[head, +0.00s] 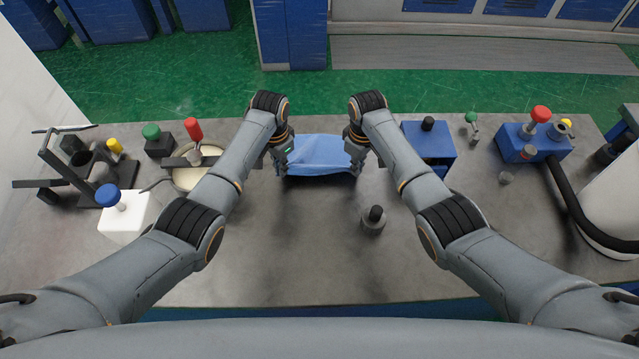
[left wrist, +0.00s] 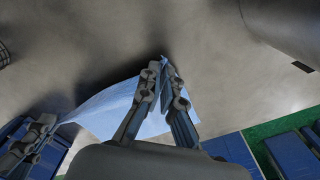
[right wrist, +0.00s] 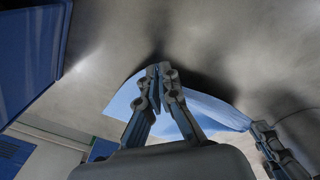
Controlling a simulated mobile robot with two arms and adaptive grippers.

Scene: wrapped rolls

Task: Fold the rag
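The light blue rag (head: 318,155) hangs spread between my two grippers near the far side of the table in the head view. My left gripper (head: 279,172) holds its left side, and in the left wrist view the fingertips (left wrist: 165,62) are closed together on a corner of the rag (left wrist: 105,108). My right gripper (head: 357,172) is at its right side, and in the right wrist view the fingertips (right wrist: 158,70) are closed on the rag (right wrist: 212,110). The rag seems lifted a little off the tabletop; its lower edge is partly hidden.
The grey table (head: 300,250) is clear in front of the rag, except for a small grey cylinder with a black knob (head: 374,220). A blue box (head: 430,142) stands right of my right gripper. A round cream dish (head: 195,172) with a red-handled part lies at left.

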